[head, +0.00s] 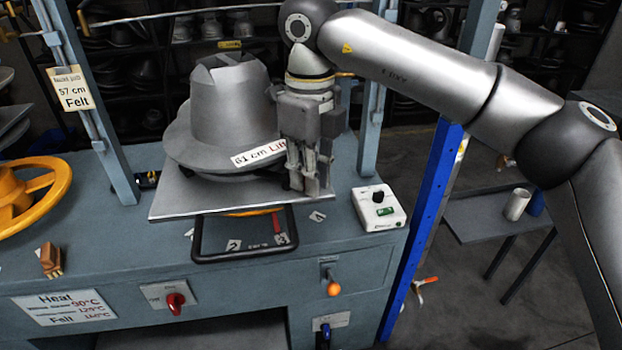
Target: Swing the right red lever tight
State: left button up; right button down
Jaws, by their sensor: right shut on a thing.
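My right gripper (307,180) points down at the right side of the grey metal hat form (228,98), over the right part of the flat plate (172,202). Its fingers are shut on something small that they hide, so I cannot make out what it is. No red lever shows clearly between the fingers. A small red bar (277,223) shows below the plate's front edge, close to the black loop handle (243,257); I cannot tell if it is a lever. My left gripper is not in view.
A white control box (379,208) sits on the bench right of the plate. A red knob (175,300) and an orange-tipped lever (333,288) are on the bench front. A yellow handwheel (60,190) is at left. Press posts flank the form.

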jog(key=m, duration=0.1)
jog(key=m+b, duration=0.1)
jog(key=s+m+b, duration=0.1)
jog(key=shift+a+f, duration=0.1)
jog(key=shift+a, duration=0.15)
jog(key=shift+s+a+m+b, duration=0.2)
jog(key=shift+m+b, duration=0.1)
jog(key=shift+m, duration=0.5)
jog(key=shift+s+a+m+b, duration=0.15)
jog(key=shift+m+b, duration=0.1)
jog(key=shift+m, duration=0.55)
jog(key=c, duration=1.6)
grip_release()
jog(key=shift+c, duration=0.2)
notch_tip(320, 180, up, 12)
